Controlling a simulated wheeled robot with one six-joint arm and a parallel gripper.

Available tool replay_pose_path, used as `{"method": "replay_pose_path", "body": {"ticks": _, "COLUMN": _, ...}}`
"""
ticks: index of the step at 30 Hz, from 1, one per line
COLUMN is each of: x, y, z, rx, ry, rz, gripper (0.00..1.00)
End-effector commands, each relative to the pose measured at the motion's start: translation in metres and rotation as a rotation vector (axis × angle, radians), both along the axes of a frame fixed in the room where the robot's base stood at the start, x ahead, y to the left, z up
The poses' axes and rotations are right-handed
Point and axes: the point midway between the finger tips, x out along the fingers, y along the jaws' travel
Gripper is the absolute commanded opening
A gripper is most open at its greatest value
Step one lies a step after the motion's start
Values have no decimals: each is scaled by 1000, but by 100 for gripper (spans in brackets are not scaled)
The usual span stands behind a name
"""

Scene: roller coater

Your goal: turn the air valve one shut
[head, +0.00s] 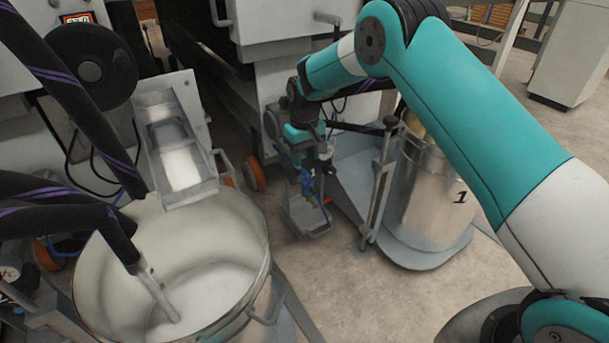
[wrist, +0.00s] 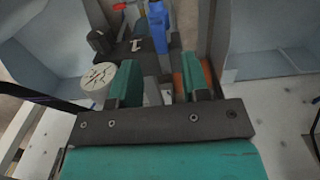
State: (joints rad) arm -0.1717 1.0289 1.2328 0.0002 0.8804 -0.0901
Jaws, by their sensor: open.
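My gripper (wrist: 161,78) is open, with its two teal fingers apart; in the head view my gripper (head: 312,160) points down beside the drum stand. A blue valve part (wrist: 158,28), which looks like the handle of air valve one, lies just beyond the gap between the fingers. The blue part also shows in the head view (head: 308,188), just below my gripper. I cannot tell whether the fingers touch it. A small red piece (wrist: 120,6) shows near the top edge of the wrist view. The valve's body is mostly hidden.
A metal drum (head: 428,190) marked 1 stands on the right, with a grey post (head: 378,195) in front of it. A large open vat (head: 85,262) with a chute (head: 181,162) is at left. A round pale cap (wrist: 97,81) sits left of the fingers.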

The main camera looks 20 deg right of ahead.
Motion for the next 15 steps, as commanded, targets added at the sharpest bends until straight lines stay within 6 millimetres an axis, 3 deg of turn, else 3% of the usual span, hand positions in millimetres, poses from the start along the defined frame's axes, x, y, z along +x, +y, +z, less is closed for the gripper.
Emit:
{"method": "replay_pose_path", "body": {"ticks": 1, "x": 0, "y": 0, "z": -15, "rx": 0, "ry": 1, "rz": 0, "gripper": 43}}
{"method": "replay_pose_path", "body": {"ticks": 6, "x": 0, "y": 0, "z": -36, "rx": 0, "ry": 0, "rz": 0, "gripper": 43}}
{"method": "replay_pose_path", "body": {"ticks": 15, "x": 0, "y": 0, "z": -44, "rx": 0, "ry": -1, "rz": 0, "gripper": 43}}
